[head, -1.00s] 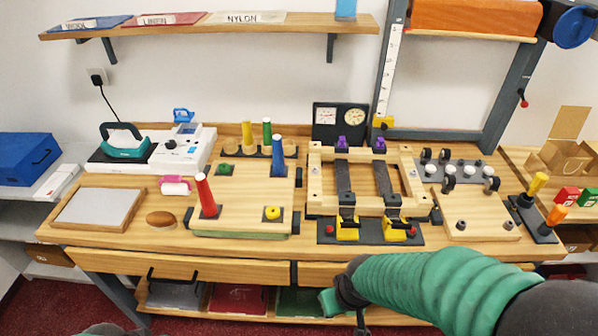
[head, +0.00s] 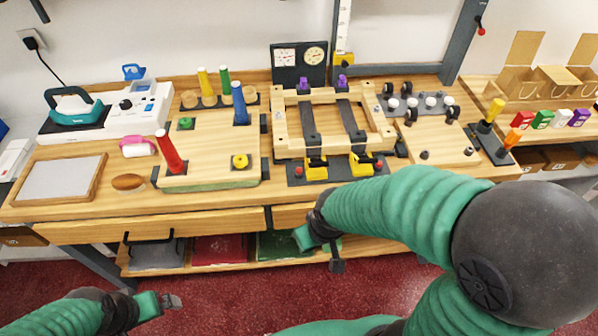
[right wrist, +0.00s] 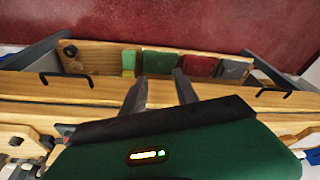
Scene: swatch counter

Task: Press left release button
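The left release button (head: 298,171) is a small red knob at the left end of a dark base plate, beside a yellow buckle (head: 315,166). A matching red button (head: 379,166) sits at the right end by a second yellow buckle (head: 359,163). Dark straps run from the buckles across a wooden frame (head: 282,127). My right gripper (head: 322,250) is in front of the counter edge, below and apart from the buttons. Its two fingers show apart and empty in the right wrist view (right wrist: 160,82). My left gripper (head: 172,301) hangs low at left, over the floor, touching nothing.
A wooden board with coloured pegs (head: 210,160) stands left of the frame, and a board with rollers and knobs (head: 440,142) stands right. Drawers (head: 150,232) and a lower shelf with coloured swatches (head: 220,250) lie below the counter. The floor in front is clear.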

